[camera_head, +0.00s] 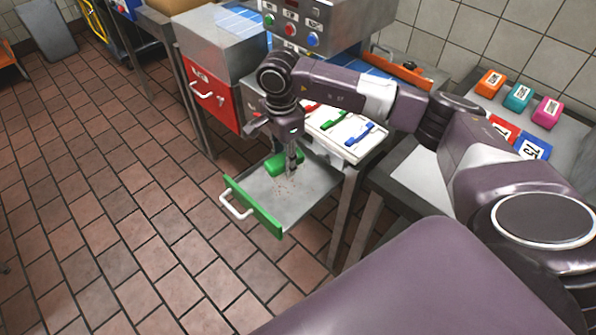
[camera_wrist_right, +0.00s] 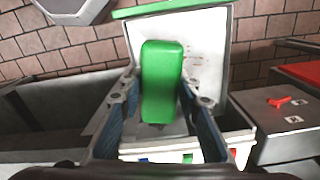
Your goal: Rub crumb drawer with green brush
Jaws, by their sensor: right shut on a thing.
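The crumb drawer (camera_head: 318,190) is pulled open, with a green front (camera_head: 253,207) and a white handle. Small reddish-brown crumbs lie on its grey floor. My right gripper (camera_head: 293,172) is over the drawer and shut on the green brush (camera_head: 279,164). In the right wrist view, the brush (camera_wrist_right: 162,82) is an upright green block between the two fingers (camera_wrist_right: 163,100), with the drawer floor (camera_wrist_right: 207,45) beyond it. Its bristles are hidden, and I cannot tell whether it touches the drawer floor. My left gripper is not in view.
A white tray (camera_head: 372,146) with red, green and blue handled tools sits above the drawer. A red drawer (camera_head: 212,97) is at its left. Coloured blocks, one of them teal (camera_head: 518,97), stand on the right counter. The tiled floor (camera_head: 120,230) at left is clear.

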